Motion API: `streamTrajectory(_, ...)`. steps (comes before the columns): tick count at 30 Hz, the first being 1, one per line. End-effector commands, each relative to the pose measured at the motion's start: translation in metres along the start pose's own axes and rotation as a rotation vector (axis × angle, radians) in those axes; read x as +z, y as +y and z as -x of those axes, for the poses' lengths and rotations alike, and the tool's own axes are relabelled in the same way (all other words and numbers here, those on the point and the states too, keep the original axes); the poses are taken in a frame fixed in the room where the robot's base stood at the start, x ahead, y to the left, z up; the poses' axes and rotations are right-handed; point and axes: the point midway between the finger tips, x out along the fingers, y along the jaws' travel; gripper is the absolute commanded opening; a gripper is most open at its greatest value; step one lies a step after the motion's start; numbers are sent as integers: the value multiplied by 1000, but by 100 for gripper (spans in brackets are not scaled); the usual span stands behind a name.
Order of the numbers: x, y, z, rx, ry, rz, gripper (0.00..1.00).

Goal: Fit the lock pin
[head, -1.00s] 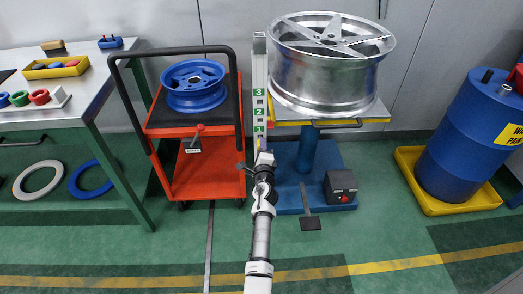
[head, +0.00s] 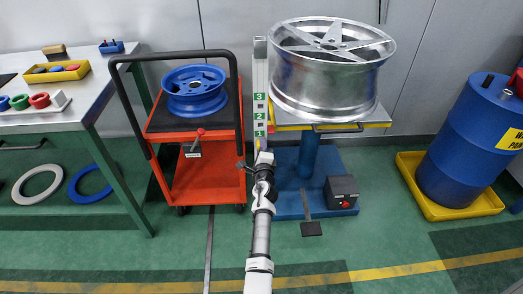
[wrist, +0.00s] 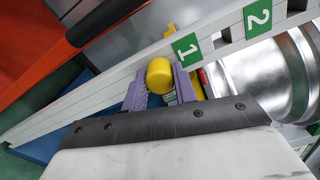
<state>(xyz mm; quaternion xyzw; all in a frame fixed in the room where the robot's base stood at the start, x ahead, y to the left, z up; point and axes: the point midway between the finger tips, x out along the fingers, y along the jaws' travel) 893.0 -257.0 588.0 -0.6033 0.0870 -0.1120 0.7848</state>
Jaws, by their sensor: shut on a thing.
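A yellow lock pin (wrist: 160,75) with a round head shows in the wrist view between the two purple fingers of my gripper (wrist: 159,90). My gripper is shut on it. The pin is beside the pale post (wrist: 110,88), close to the green label 1 (wrist: 186,50); I cannot tell whether its tip is in a hole. In the head view the post (head: 260,75) stands left of the large silver wheel (head: 330,75), with labels 1, 2 and 3 going up. My gripper (head: 263,150) is at the post's lower part, and the pin is mostly hidden there.
A red trolley (head: 170,130) with a blue wheel (head: 194,90) stands close on the left. The wheel rests on a stand with a blue base (head: 330,190) and a dark pedal box (head: 341,192). A blue drum (head: 465,150) stands at the right. The front floor is clear.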

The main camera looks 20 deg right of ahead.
Motion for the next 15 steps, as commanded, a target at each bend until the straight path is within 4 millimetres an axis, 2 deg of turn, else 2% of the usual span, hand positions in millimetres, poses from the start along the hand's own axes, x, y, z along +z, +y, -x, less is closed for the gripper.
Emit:
streamTrajectory(1, 0, 0, 0, 0, 0, 0, 31)
streamTrajectory(6, 0, 0, 0, 0, 0, 0, 53)
streamTrajectory(15, 0, 0, 1, 0, 0, 0, 53)
